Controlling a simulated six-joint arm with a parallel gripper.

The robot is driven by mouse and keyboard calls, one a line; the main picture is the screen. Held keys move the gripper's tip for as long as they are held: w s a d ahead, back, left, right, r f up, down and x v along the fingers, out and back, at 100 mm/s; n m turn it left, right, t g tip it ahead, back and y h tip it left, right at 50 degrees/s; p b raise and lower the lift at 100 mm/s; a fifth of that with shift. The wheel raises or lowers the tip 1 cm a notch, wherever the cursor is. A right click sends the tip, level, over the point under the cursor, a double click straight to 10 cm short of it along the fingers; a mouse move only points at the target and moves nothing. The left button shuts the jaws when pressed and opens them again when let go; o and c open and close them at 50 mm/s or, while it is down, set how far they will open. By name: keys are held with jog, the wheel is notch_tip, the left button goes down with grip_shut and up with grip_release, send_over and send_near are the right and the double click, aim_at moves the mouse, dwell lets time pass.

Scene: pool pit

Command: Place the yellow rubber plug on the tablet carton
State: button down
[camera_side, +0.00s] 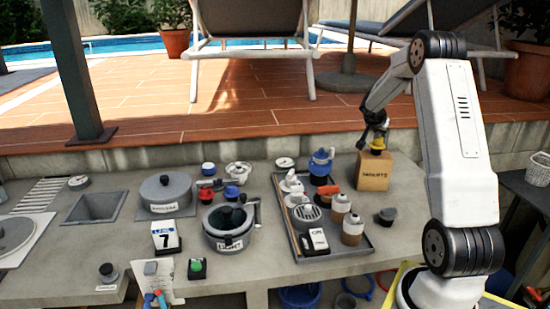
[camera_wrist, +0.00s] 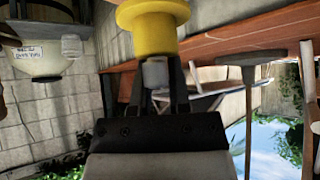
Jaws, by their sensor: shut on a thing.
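The yellow rubber plug (camera_side: 377,148) is at the top of the tablet carton (camera_side: 373,174), a brown box with dark lettering, at the back right of the counter. I cannot tell whether the plug touches the carton's top. My gripper (camera_side: 376,139) comes down from above and is shut on the plug. In the wrist view the plug (camera_wrist: 153,35) shows its yellow flanged body just beyond the fingers, and the jaws (camera_wrist: 155,78) are closed around its grey stem. The carton is not recognisable in the wrist view.
A raised tiled deck edge (camera_side: 250,134) runs behind the counter. A pot (camera_side: 229,228) stands further left.

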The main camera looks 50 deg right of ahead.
jog(key=shift+f, duration=0.1)
jog(key=c, duration=0.6)
grip_release()
jog(key=shift+a+r, duration=0.3)
jog(key=shift+r, duration=0.2)
jog(key=shift+v, duration=5.55)
